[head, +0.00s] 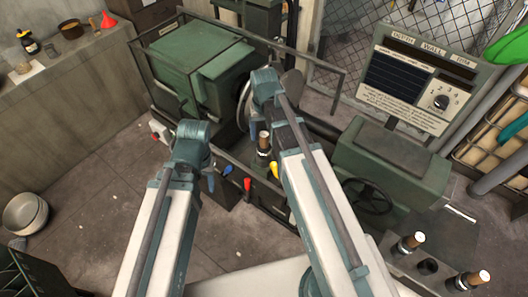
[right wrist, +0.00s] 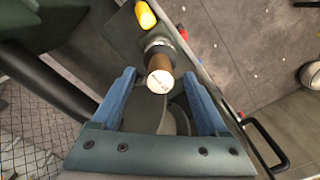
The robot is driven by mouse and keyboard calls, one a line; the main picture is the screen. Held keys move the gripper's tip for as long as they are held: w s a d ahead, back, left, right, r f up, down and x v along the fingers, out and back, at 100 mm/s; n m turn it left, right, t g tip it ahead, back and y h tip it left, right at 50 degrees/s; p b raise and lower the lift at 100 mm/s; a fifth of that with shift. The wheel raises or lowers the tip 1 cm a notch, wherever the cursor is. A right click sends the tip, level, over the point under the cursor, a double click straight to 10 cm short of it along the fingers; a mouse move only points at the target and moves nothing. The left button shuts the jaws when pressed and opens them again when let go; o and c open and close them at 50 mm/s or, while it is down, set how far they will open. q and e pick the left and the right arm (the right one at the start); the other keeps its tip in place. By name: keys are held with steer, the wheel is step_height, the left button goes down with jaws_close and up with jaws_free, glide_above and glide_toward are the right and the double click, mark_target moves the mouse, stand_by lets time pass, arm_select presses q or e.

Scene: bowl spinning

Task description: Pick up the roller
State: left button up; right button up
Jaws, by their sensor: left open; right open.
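The roller (head: 264,141) stands in the machine between my two arms, with a brown body, a pale top and a dark base. In the right wrist view the roller (right wrist: 161,66) shows end-on with its whitish round cap facing the camera. My right gripper (right wrist: 160,77) is open, with one blue finger on each side of the roller's cap. I cannot tell whether a finger touches it. In the head view my right fingers are mostly hidden by the arm. My left gripper (head: 211,182) hangs left of the roller, with little of its fingers visible.
A green machine housing (head: 195,60) is behind. More rollers (head: 410,242) stand on a ledge at right. A handwheel (head: 367,196) and control panel (head: 410,80) are right of my arms.

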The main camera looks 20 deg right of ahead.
steer(key=shift+f+b, duration=0.45)
steer(key=shift+f, duration=0.45)
steer(key=shift+r, duration=0.1)
steer(key=shift+c, duration=0.4)
jaws_close()
